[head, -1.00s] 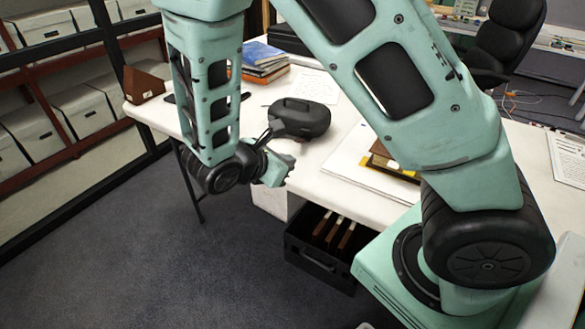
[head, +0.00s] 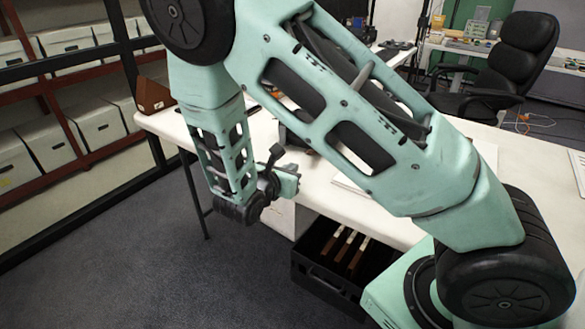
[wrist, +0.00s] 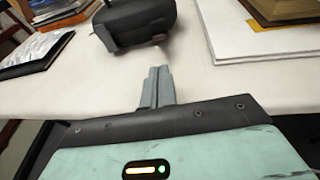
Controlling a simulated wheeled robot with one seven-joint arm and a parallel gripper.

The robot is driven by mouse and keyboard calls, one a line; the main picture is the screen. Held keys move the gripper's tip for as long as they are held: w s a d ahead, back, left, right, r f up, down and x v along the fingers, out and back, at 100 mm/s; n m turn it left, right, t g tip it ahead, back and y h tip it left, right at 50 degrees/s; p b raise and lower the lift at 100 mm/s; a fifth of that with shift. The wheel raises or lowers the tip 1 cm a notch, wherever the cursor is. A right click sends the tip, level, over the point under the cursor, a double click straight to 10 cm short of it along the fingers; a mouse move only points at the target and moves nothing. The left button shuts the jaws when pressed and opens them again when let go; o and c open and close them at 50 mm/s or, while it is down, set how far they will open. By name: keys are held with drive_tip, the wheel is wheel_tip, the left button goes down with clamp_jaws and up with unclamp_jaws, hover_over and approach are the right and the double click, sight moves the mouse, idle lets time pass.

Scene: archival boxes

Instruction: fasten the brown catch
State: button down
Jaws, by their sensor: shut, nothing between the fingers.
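I cannot make out a brown catch in either current view. A brown wedge-shaped box (head: 153,95) stands on the far left end of the white table; no catch can be told on it. In the wrist view, a brown book-like item (wrist: 285,10) is cut off at the top right. My gripper (head: 290,180) is beside the table's front edge in the head view. Its fingers also show in the wrist view (wrist: 157,87), shut and empty, pointing over the white tabletop towards a black case (wrist: 135,22). My arm hides most of that case in the head view.
The white table (head: 165,123) has a stack of white sheets (wrist: 235,45) and a dark booklet (wrist: 35,55) on it. A black crate (head: 320,285) with brown-and-white files stands below its front edge. Shelves with white boxes (head: 100,125) are left. Floor at front left is clear.

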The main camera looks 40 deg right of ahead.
sight(303, 172)
drive_tip(key=x, duration=0.8)
drive_tip(key=shift+d+r+y+p, duration=0.1)
drive_tip(key=shift+r+y+p, duration=0.25)
drive_tip(key=shift+p, duration=0.2)
